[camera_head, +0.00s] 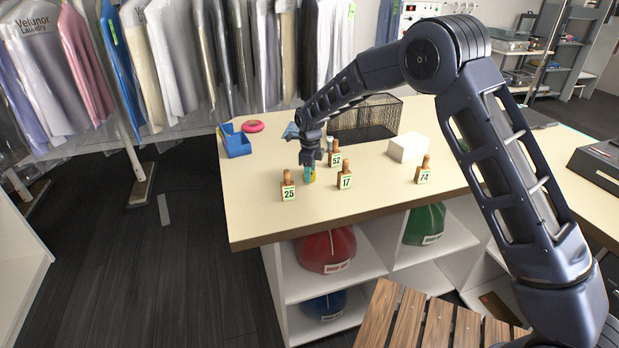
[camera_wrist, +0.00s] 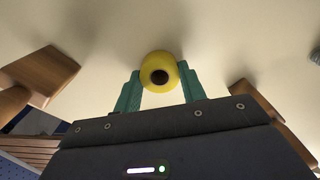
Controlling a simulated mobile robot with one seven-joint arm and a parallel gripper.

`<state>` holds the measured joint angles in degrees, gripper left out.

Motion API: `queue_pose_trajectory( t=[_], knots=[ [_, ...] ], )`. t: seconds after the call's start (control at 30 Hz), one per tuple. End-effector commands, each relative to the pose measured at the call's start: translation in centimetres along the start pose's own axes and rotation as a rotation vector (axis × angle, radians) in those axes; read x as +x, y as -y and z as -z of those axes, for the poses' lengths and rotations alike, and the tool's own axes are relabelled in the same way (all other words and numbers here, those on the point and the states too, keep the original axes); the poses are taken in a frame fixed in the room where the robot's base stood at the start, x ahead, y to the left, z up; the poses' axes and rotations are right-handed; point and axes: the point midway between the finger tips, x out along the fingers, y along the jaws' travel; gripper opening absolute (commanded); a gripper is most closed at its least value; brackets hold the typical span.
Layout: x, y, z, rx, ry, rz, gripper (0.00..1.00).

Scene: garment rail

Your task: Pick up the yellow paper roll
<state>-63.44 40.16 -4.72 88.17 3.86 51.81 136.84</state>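The yellow paper roll (camera_wrist: 160,66) shows in the wrist view with its dark round hole toward the camera. My gripper (camera_wrist: 159,88) has green fingers, one on each side of the roll, and the gap between them matches the roll's width, so it looks shut on the roll. In the head view my gripper (camera_head: 309,172) points down at the tabletop. Only a small yellow patch of the roll (camera_head: 313,177) shows there beside a finger; the rest is hidden. I cannot tell whether the roll touches the table.
Wooden numbered tag holders stand close by: 25 (camera_head: 288,188), 17 (camera_head: 345,178), 52 (camera_head: 335,155) and 74 (camera_head: 423,172). A black wire basket (camera_head: 365,120), white box (camera_head: 408,147), blue bin (camera_head: 236,142) and pink ring (camera_head: 253,126) share the pale table (camera_head: 255,205).

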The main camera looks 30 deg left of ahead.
Motion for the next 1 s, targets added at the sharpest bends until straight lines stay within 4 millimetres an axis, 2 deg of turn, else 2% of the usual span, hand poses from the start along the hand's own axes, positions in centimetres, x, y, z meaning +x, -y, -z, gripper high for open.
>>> queue_pose_trajectory(
  t=[0.07,0.33,0.47,0.67,1.0],
  knots=[
    [0.0,0.0,0.0,0.000,0.000,0.000,0.19],
    [-0.1,0.0,0.0,0.000,0.000,0.000,0.18],
    [-1.0,0.0,0.0,0.000,0.000,0.000,0.18],
    [-4.7,0.0,-0.1,-0.001,0.003,0.002,0.18],
    [-13.5,0.1,0.0,0.000,0.003,0.002,0.18]
  ],
)
